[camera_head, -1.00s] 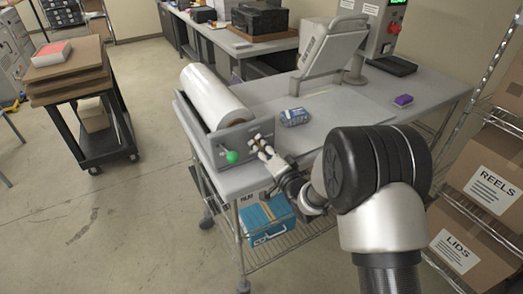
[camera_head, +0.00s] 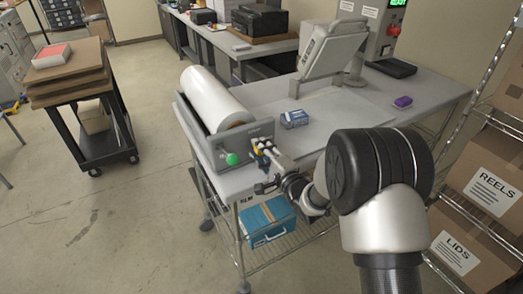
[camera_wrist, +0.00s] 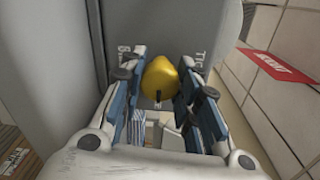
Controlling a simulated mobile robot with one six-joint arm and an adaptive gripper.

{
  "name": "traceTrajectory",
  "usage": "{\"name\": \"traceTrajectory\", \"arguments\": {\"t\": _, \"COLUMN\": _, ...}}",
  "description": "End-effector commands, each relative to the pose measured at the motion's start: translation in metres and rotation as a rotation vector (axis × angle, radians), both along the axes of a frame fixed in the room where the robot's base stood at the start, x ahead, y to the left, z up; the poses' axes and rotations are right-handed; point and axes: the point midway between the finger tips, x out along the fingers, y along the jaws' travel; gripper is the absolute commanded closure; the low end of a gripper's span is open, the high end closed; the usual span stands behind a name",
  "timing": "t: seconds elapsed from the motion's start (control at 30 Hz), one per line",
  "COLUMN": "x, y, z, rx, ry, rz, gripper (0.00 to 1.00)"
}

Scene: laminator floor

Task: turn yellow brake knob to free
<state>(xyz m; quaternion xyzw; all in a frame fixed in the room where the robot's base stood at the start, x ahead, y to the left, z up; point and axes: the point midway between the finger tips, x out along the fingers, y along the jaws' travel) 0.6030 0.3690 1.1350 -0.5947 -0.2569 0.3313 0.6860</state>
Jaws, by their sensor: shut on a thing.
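The yellow brake knob (camera_wrist: 160,79) sits on the grey end plate, between my gripper's two fingers (camera_wrist: 157,98) in the wrist view. My gripper is shut on it. The knob's dark pointer mark faces the bottom of the wrist picture. Printed labels on the plate beside it are partly hidden by the fingers. In the head view, my gripper (camera_head: 262,151) is at the right part of the end plate (camera_head: 225,147), with a bit of yellow showing at the fingers. A green knob (camera_head: 231,159) is left of it on the same plate.
A white film roll (camera_head: 212,98) lies behind the plate on the grey table. A small blue and white box (camera_head: 294,118) and a purple item (camera_head: 403,101) lie on the tabletop. A wire shelf below holds a blue case (camera_head: 267,221). Boxes stand at right.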

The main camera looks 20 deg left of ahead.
Motion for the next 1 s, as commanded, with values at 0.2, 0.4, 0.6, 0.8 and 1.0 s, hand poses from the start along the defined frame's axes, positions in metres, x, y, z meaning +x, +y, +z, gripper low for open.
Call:
{"name": "traceTrajectory", "arguments": {"t": 0.2, "x": 0.0005, "y": 0.0000, "z": 0.0009, "rx": 0.010, "ry": 0.009, "rz": 0.000, "gripper": 0.94}}
{"name": "traceTrajectory", "arguments": {"t": 0.4, "x": 0.0004, "y": 0.0001, "z": 0.0011, "rx": 0.010, "ry": 0.007, "rz": 0.000, "gripper": 0.94}}
{"name": "traceTrajectory", "arguments": {"t": 0.6, "x": 0.0004, "y": 0.0001, "z": 0.0010, "rx": 0.009, "ry": 0.008, "rz": -0.001, "gripper": 0.62}}
{"name": "traceTrajectory", "arguments": {"t": 0.8, "x": 0.0001, "y": 0.0000, "z": 0.0005, "rx": 0.009, "ry": 0.008, "rz": -0.001, "gripper": 0.49}}
{"name": "traceTrajectory", "arguments": {"t": 1.0, "x": 0.0000, "y": 0.0000, "z": 0.0002, "rx": 0.008, "ry": 0.009, "rz": 0.000, "gripper": 0.49}}
